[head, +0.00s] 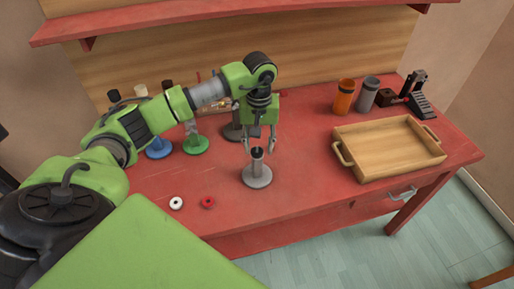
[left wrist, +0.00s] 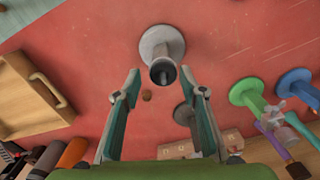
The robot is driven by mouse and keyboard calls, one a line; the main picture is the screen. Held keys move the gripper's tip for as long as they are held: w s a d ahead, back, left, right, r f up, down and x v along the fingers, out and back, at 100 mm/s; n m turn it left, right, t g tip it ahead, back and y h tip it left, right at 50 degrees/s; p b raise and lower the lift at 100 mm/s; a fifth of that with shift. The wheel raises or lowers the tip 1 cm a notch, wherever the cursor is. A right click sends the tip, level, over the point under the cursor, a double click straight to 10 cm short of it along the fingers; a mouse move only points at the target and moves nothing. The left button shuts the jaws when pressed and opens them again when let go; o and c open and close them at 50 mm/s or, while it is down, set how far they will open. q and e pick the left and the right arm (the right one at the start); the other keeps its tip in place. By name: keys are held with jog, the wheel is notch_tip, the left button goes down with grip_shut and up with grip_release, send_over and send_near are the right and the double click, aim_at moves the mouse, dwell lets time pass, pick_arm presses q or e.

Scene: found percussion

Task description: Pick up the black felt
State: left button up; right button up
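My left gripper (head: 259,147) is open and points down over a grey stand (head: 257,181) with a round base and an upright post. The fingertips are on either side of the post's top and seem to hold nothing. A black patch (head: 257,152) shows at the top of the post; I cannot tell whether it is the black felt or a dark opening. In the left wrist view the grey stand (left wrist: 160,42) shows between and beyond the open fingers, its dark top facing the camera. A white ring (head: 176,202) and a red ring (head: 208,202) lie on the table. My right gripper is not in view.
A wooden tray (head: 372,172) with handles stands on the right of the red table (head: 310,195). Behind it are an orange cup (head: 344,98), a grey cup (head: 366,97) and a black pedal (head: 418,97). Blue (head: 159,150) and green (head: 196,146) stands are behind my arm.

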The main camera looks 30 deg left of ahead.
pick_arm(q)
jog(key=shift+f, duration=0.5)
jog(key=c, duration=0.5)
jog(key=shift+r, duration=0.1)
